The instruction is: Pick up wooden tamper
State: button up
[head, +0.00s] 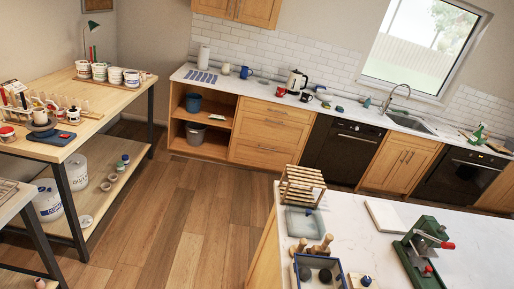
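On the near end of the white island counter (345,222) stand two small turned wooden pieces, a left one (298,246) and a right one (323,244). They look like wooden tampers with knobbed handles, but they are small in the picture and I cannot be sure which is the tamper. They stand just behind a dark blue-edged tray (293,274) holding dark round items. My gripper does not show in this view.
A wooden rack (301,185), a glassy blue-grey tray (304,221), a white slab (384,216) and a green press (422,250) share the island. A wooden workbench (100,97) stands at the left. Wooden floor (190,215) lies open between.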

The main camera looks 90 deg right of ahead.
aim_at(300, 248)
jog(key=i+z, duration=0.45)
jog(key=z, duration=0.2)
jog(key=i+z, duration=0.5)
jog(key=z, duration=0.25)
jog(key=i+l+z, duration=0.1)
jog(key=z, duration=0.35)
jog(key=i+z, duration=0.15)
jog(key=z, duration=0.25)
jog(key=i+j+z, duration=0.1)
jog(key=z, duration=0.35)
jog(key=i+j+z, duration=0.1)
jog(key=z, duration=0.3)
jog(key=i+j+z, duration=0.2)
jog(key=z, duration=0.2)
jog(key=i+j+z, duration=0.4)
jog(key=k+l, duration=0.05)
jog(key=l, duration=0.05)
